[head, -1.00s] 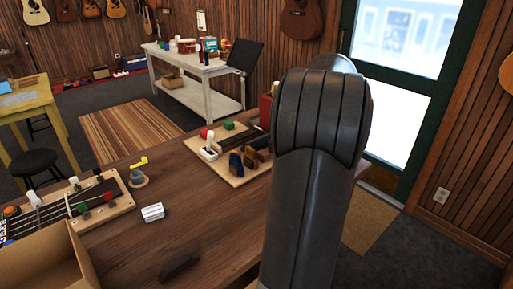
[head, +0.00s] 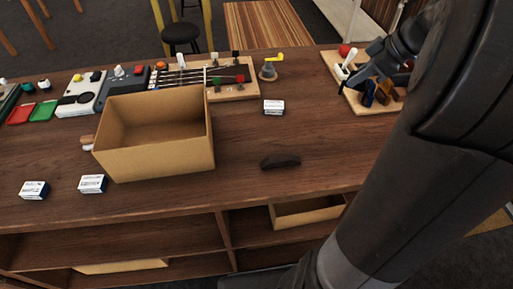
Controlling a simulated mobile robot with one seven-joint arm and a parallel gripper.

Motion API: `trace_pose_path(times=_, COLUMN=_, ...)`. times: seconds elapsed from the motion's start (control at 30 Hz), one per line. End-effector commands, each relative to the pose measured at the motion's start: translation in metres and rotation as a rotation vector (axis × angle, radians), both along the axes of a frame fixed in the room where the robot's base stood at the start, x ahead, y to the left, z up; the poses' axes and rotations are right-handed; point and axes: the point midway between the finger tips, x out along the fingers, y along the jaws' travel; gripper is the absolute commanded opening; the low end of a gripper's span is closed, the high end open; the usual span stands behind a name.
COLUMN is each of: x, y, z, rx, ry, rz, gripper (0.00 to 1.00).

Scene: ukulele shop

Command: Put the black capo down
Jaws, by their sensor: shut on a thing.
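My gripper (head: 362,72) is at the upper right of the head view, at the end of my dark arm, over or beside the wooden board with small coloured parts. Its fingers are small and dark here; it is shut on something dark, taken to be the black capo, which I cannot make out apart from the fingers. I cannot tell whether the held thing touches the board. A separate dark, elongated object (head: 280,162) lies on the wooden workbench (head: 330,160), well away from my gripper; I cannot tell what it is.
The wooden board (head: 345,97) carries red, white, blue and brown parts. An open cardboard box (head: 160,155) stands left of centre. A fretboard on a stand (head: 240,90), a yellow-handled winder (head: 269,70) and a small white box (head: 273,107) are behind. The bench around the dark object is clear.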

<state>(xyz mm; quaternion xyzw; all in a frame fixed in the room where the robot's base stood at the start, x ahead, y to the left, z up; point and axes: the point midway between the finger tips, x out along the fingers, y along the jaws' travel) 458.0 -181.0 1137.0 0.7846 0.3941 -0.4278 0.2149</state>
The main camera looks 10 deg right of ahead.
Motion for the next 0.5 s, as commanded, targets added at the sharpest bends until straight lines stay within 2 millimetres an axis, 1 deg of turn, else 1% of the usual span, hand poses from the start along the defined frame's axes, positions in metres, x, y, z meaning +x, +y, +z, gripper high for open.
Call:
trace_pose_path(times=0.03, x=-0.006, y=0.023, z=0.0, rx=-0.001, ry=-0.001, rz=0.078, gripper=0.0)
trace_pose_path(times=0.1, x=-0.016, y=0.05, z=-0.001, rx=0.0, ry=-0.001, rz=0.18, gripper=0.0)
trace_pose_path(times=0.2, x=-0.032, y=0.084, z=-0.003, rx=-0.001, ry=-0.001, rz=0.322, gripper=0.0)
trace_pose_path(times=0.33, x=-0.053, y=0.119, z=-0.005, rx=-0.001, ry=-0.001, rz=0.475, gripper=0.0)
trace_pose_path(times=0.4, x=-0.062, y=0.132, z=-0.006, rx=-0.001, ry=-0.001, rz=0.537, gripper=0.0)
trace_pose_path(times=0.5, x=-0.072, y=0.144, z=-0.007, rx=-0.001, ry=-0.002, rz=0.599, gripper=0.0)
